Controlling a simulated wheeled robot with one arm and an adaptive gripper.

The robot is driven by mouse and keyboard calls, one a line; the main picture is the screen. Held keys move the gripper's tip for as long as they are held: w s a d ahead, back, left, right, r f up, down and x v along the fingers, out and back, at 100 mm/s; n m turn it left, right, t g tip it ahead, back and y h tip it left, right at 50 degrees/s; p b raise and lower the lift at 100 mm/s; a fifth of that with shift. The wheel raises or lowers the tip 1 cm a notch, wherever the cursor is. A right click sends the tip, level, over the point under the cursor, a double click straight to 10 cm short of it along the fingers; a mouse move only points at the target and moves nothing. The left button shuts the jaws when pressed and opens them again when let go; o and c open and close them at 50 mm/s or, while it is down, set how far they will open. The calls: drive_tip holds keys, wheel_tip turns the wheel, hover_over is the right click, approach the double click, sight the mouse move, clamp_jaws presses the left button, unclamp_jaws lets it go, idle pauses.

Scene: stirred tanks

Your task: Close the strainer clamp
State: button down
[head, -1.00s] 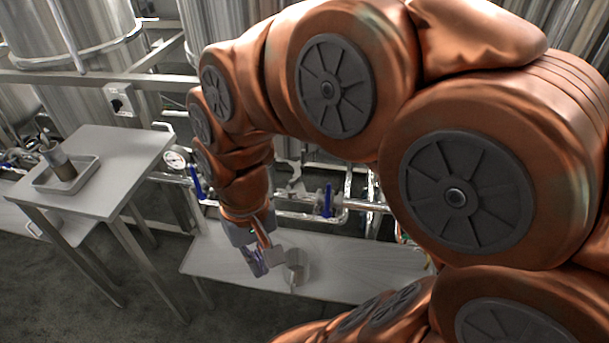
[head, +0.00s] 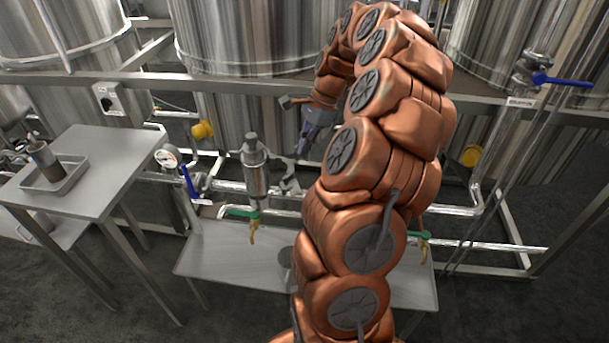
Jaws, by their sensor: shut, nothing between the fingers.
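The strainer (head: 253,178) is an upright metal cylinder with a narrower cap on top, set in the pipework left of my arm. A jagged grey metal piece (head: 288,178) stands out at its right side; it may be the clamp, but I cannot tell how far it is open. My gripper (head: 303,142) is shut and empty. It appears above and to the right of the strainer in the picture, apart from it, in front of the large tank. My arm hides what lies right of the grey piece.
A low bench (head: 225,255) stands below the pipes, with a grey cup (head: 286,258) partly hidden by my arm. A green-handled valve (head: 250,214) hangs under the strainer. A side table (head: 110,150) at left holds a tray (head: 78,172) with a canister. A frame rail (head: 230,87) crosses behind.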

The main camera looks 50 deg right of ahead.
sight(290, 168)
drive_tip(key=s+d+f+m, duration=0.1)
drive_tip(key=d+f+m, duration=0.1)
drive_tip(key=d, duration=0.2)
drive_tip(key=p+x, duration=0.2)
drive_tip(key=x, duration=0.7)
drive_tip(key=shift+f, duration=0.25)
drive_tip(key=shift+a, duration=0.2)
